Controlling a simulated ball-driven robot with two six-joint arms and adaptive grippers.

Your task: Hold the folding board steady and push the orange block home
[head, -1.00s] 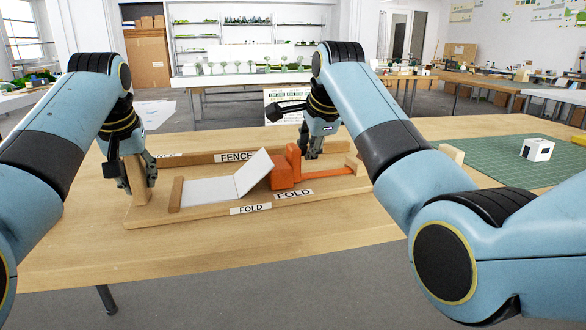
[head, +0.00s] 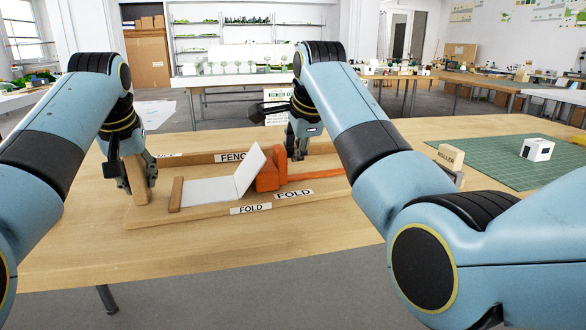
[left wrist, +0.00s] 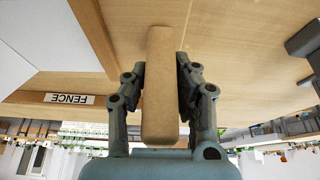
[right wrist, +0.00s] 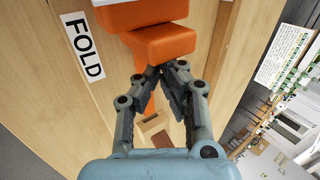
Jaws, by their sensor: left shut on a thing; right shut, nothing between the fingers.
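The white folding board lies in a wooden fixture (head: 150,222), with one flat panel (head: 207,191) and one panel (head: 250,171) tilted steeply up. The orange block (head: 267,172) stands against the raised panel's right side, with an orange bar (head: 318,177) running right from it. My left gripper (head: 138,178) is shut on an upright wooden post (left wrist: 158,85) at the fixture's left end. My right gripper (head: 296,150) is shut and empty, right behind the orange block. In the right wrist view its fingertips (right wrist: 160,72) are at the block's edge (right wrist: 165,45); contact is unclear.
A wooden fence (head: 205,158) runs along the back of the fixture. A block marked ROLLER (head: 450,157) stands right of my right arm. A green mat (head: 490,160) with a small white model (head: 537,150) lies further right. The table front is clear.

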